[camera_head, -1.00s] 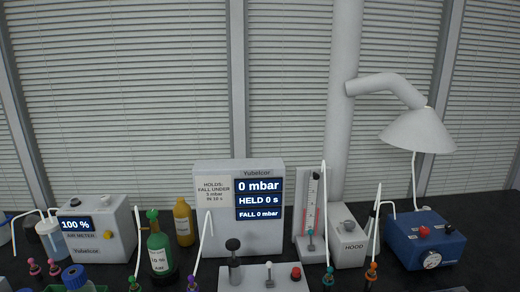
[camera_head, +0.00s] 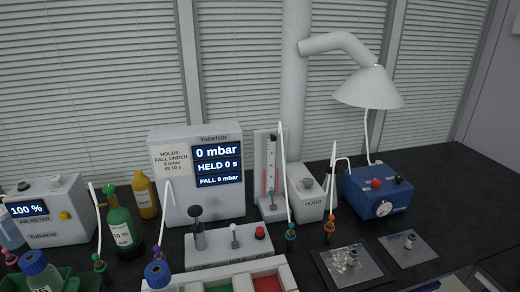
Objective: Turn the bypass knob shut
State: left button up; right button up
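No label reading bypass is legible, so I cannot tell for certain which knob it is. A blue box (camera_head: 376,190) with a round dial gauge (camera_head: 384,209) stands at the right. It has a red knob (camera_head: 376,184) and a dark knob (camera_head: 399,180) on top. The white base (camera_head: 240,253) in front of the display carries a black plunger knob, a small lever and a red button (camera_head: 260,232). Neither gripper shows.
The display unit (camera_head: 195,178) reads 0 mbar. The air meter (camera_head: 46,212) reads 100 %. Green and yellow bottles stand between them. Thin upright tubes rise near the devices. Two grey trays (camera_head: 380,277) with small items lie at front right. The dark bench is clear at far right.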

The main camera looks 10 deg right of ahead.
aim_at(399, 178)
jog(key=z, duration=1.3)
